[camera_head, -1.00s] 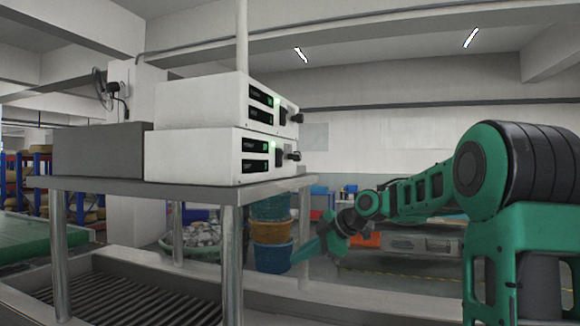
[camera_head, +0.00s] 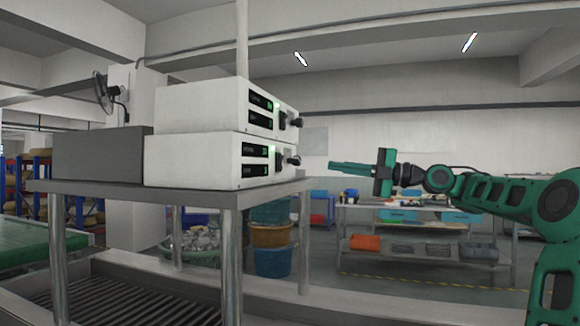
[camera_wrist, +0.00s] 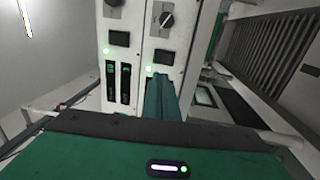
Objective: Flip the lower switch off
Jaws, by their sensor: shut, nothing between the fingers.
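The lower white box (camera_head: 195,160) stands on a metal table, with dark displays, a lit green light, a black switch (camera_head: 278,160) and a knob on its front. In the wrist view, turned sideways, this box is the right panel. Its black lower switch (camera_wrist: 162,57) shows just beyond my fingertips, near a lit green light (camera_wrist: 150,71). My gripper (camera_head: 332,165) is level, shut and empty, pointing left toward the panel, with a gap between in the head view. In the wrist view the green fingers (camera_wrist: 160,82) hide the lower displays.
A similar upper white box (camera_head: 200,107) sits on the lower one, with its own switch (camera_head: 282,119) and knob. The lower knob (camera_head: 294,161) sticks out beside the lower switch. A grey box (camera_head: 98,152) stands left on the table (camera_head: 270,190). Free space lies right of the boxes.

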